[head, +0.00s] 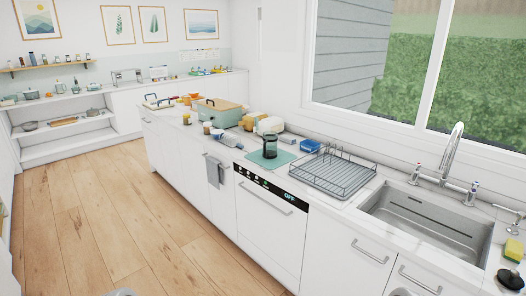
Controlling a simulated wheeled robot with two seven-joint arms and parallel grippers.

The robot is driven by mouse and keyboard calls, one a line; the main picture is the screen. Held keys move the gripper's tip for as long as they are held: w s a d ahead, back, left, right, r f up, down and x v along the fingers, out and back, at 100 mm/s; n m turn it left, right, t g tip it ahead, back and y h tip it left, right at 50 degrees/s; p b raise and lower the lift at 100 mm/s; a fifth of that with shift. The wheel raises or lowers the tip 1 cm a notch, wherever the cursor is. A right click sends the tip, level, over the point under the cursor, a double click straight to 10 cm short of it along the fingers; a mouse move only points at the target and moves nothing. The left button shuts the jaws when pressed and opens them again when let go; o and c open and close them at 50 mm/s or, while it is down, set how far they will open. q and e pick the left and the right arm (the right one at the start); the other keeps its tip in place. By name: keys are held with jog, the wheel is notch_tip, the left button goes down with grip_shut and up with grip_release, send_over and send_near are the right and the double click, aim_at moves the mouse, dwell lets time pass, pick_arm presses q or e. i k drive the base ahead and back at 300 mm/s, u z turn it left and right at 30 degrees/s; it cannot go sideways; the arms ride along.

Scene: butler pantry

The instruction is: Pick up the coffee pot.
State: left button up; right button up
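A dark, see-through pot (270,146), which looks like the coffee pot, stands upright on a teal mat (257,162) on the white counter, above the dishwasher and left of the dish rack. Its handle is too small to make out clearly. Neither of my grippers can be made out. Only small grey bits, perhaps of my own body, show at the bottom edge, far from the pot.
A wire dish rack (335,172) stands right of the mat, then the sink (425,222) with its tall faucet (452,155). A teal box (216,112), bottles and several small items crowd the counter to the left. The dishwasher (268,225) is shut. The wooden floor (130,220) is clear.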

aim_at(270, 137)
jog(key=u, duration=0.75)
jog(key=i, duration=2.35)
jog(key=z, duration=0.95)
